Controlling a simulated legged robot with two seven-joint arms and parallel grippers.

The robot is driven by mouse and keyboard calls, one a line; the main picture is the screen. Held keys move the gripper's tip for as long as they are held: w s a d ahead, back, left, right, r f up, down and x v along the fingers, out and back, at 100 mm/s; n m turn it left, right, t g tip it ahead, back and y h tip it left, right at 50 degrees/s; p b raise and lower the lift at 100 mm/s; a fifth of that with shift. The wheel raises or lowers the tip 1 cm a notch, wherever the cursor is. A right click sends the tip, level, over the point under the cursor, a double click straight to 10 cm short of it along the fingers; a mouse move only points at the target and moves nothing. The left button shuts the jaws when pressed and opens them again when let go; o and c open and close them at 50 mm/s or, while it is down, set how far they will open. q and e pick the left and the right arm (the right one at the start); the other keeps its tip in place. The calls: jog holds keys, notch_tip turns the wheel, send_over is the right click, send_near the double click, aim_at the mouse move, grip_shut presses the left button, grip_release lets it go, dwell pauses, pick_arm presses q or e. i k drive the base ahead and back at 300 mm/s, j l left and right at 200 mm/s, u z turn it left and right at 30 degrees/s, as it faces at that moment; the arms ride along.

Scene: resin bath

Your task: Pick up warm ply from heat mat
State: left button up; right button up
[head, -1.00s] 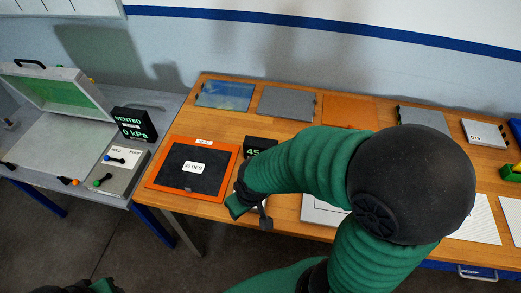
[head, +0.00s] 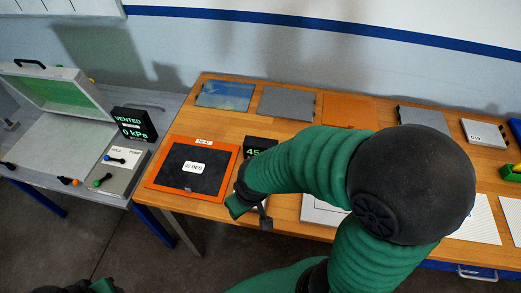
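The ply is a dark grey, nearly square sheet (head: 208,182) with a white label. It lies flat inside the orange border of the heat mat (head: 233,163) on the wooden table. My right arm bends across the middle of the head view, and its gripper (head: 252,214) points down just right of the mat's front right corner, apart from the ply. The arm partly hides this gripper, and whether its fingers are open is unclear. Only a bit of my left arm shows at the bottom left edge; its gripper is not visible.
A display reading 45 (head: 260,146) stands beside the mat, partly behind my arm. Several flat sheets lie along the table's back, including a blue one (head: 225,96). At left are an open-lidded box (head: 60,92) and a VENTED 0 kPa display (head: 134,125).

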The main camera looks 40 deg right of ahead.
aim_at(190, 168)
jog(key=i+j+z, duration=0.65)
jog(key=j+z, duration=0.2)
jog(key=i+j+z, duration=0.25)
jog(key=j, duration=0.25)
jog(key=k, duration=0.1)
